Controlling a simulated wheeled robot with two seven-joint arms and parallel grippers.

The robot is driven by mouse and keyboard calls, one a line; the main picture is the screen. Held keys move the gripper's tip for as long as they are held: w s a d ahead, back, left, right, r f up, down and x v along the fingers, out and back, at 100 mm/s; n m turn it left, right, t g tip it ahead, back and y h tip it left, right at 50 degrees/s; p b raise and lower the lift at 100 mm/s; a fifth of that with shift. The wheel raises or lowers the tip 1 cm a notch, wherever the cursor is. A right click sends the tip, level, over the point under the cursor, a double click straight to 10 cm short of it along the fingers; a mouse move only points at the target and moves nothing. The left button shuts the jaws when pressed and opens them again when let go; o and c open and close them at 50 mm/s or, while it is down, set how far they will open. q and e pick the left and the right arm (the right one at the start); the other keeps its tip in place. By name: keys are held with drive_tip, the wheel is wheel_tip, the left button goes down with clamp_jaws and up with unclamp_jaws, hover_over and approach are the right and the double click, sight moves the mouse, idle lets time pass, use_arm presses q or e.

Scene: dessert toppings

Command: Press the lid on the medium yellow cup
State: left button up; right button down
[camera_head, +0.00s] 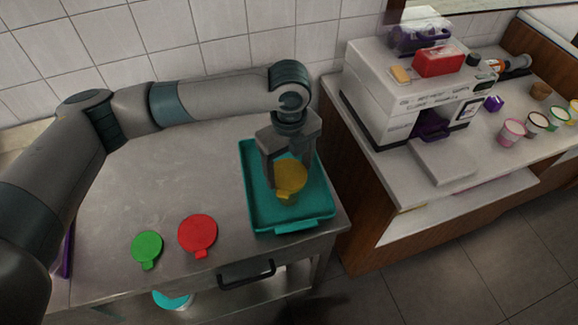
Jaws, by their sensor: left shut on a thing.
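A yellow lid (290,180) with a small tab lies flat inside the teal tray's outline, between the fingers of my left gripper (287,172). The gripper points down over the tray (243,200) and is shut on the yellow lid. I cannot tell whether a yellow cup is under the lid; that spot is hidden. My right gripper is not in view.
A green lid (147,247) and a red lid (198,234) lie near the front edge of the metal table (170,190). A white machine (385,95) stands on the right counter, with several small cups, including a pink one (512,132). The table's middle is clear.

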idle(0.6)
use_arm(q)
drive_tip(key=shift+p, duration=0.3)
drive_tip(key=shift+f+p, duration=0.2)
drive_tip(key=shift+p, duration=0.1)
idle(0.7)
drive_tip(key=shift+f, duration=0.25)
idle(0.9)
drive_tip(key=o, duration=1.3)
drive_tip(key=shift+r+p, duration=0.2)
drive_tip(key=shift+p, duration=0.2)
